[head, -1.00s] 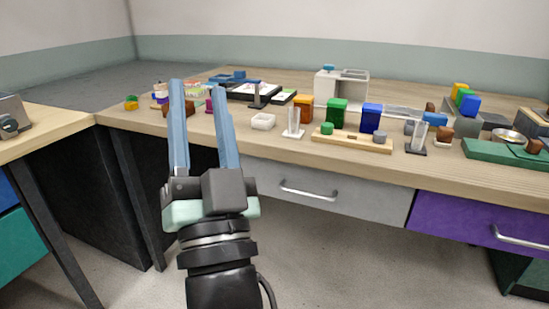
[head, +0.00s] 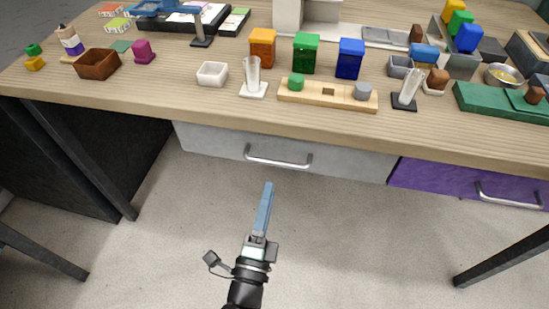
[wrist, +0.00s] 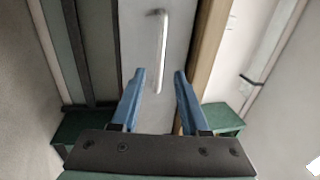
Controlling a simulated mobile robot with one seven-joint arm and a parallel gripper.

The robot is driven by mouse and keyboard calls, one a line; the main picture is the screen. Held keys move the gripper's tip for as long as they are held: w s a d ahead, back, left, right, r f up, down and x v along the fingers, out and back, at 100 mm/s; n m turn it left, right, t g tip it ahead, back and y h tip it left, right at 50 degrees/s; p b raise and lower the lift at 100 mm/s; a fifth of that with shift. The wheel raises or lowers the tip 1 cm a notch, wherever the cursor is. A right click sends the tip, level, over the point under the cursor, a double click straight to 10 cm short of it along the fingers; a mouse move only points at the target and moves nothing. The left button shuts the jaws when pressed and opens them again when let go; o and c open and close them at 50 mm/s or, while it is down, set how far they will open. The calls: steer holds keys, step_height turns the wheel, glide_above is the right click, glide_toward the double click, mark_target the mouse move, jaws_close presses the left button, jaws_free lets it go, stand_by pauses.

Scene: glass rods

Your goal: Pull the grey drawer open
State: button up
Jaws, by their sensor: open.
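The grey drawer (head: 220,146) sits under the front edge of the table and looks shut. Its silver bar handle (head: 278,160) runs along the drawer front. My gripper (head: 265,207) is below and in front of the handle in the head view, apart from it, with its blue fingers pointing toward it. In the wrist view my gripper (wrist: 157,80) is open and empty. There the handle (wrist: 161,50) stands upright in the picture, ahead of the gap between the two fingertips, on the pale drawer front (wrist: 177,65).
A purple drawer (head: 440,180) with its own handle is to the right of the grey one. The wooden tabletop (head: 200,108) above carries boxes, glass rod stands and a wooden rack (head: 325,96). Table legs stand left and right; the floor in front is clear.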

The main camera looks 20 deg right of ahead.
mark_target(275, 162)
steer(key=x, duration=0.8)
steer(key=shift+w+d+r+b, duration=0.1)
steer(key=shift+w+b, duration=0.15)
steer(key=shift+b, duration=0.1)
jaws_close()
stand_by(0.9)
